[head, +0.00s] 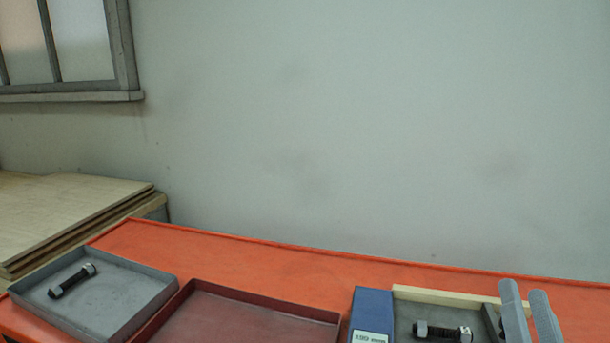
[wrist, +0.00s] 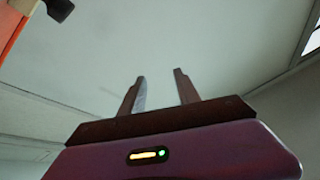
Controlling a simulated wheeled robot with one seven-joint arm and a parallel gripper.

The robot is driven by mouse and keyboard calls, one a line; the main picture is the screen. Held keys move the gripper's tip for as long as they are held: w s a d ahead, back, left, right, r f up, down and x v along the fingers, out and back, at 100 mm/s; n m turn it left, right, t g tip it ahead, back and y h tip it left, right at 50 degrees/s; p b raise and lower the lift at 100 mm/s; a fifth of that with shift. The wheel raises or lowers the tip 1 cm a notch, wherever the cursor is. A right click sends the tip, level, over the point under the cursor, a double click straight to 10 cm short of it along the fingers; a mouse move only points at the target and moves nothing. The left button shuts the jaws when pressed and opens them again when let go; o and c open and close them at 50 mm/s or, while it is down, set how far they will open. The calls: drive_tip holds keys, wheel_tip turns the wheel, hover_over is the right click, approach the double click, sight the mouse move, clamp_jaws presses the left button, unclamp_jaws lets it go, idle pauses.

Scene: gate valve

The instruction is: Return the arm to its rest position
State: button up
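My gripper (wrist: 159,74) shows in the wrist view with its two fingers apart and nothing between them. It points up toward the pale wall and ceiling. In the head view, two grey upright prongs at the lower right look like the fingers of my gripper (head: 524,288). They stand apart in front of the right end of a grey tray. The rest of my arm is out of the head view.
Wooden boards (head: 65,215) lie at left. Space above the bench is clear.

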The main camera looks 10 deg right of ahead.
drive_tip(key=s+a+f+n, duration=0.1)
drive_tip(key=s+a+f, duration=0.1)
drive_tip(key=s+f, duration=0.1)
drive_tip(key=s+a+f+g+y+b, duration=0.1)
drive_tip(key=s+a+f, duration=0.2)
drive_tip(key=f, duration=0.3)
drive_tip(key=s+a+f+n+g+y+b, duration=0.1)
drive_tip(key=s+a+f, duration=0.1)
drive_tip(key=s+f, duration=0.2)
drive_tip(key=shift+s+a+f+n, duration=0.3)
drive_tip(key=shift+s+a, duration=0.05)
drive_tip(key=shift+s, duration=0.25)
drive_tip(key=s+a+f+n+g+y+b, duration=0.1)
drive_tip(key=s+a+f+n+g+y, duration=0.1)
drive_tip(key=s+f, duration=0.4)
drive_tip(key=s+a+f+n+g+y+b, duration=0.1)
drive_tip(key=s+a+f+n+y, duration=0.3)
drive_tip(key=s, duration=0.5)
wheel_tip(320, 180, down, 2)
drive_tip(key=shift+s+a+f+g+y, duration=0.2)
drive_tip(key=shift+s+a+g+y, duration=0.1)
drive_tip(key=shift+a+g, duration=0.4)
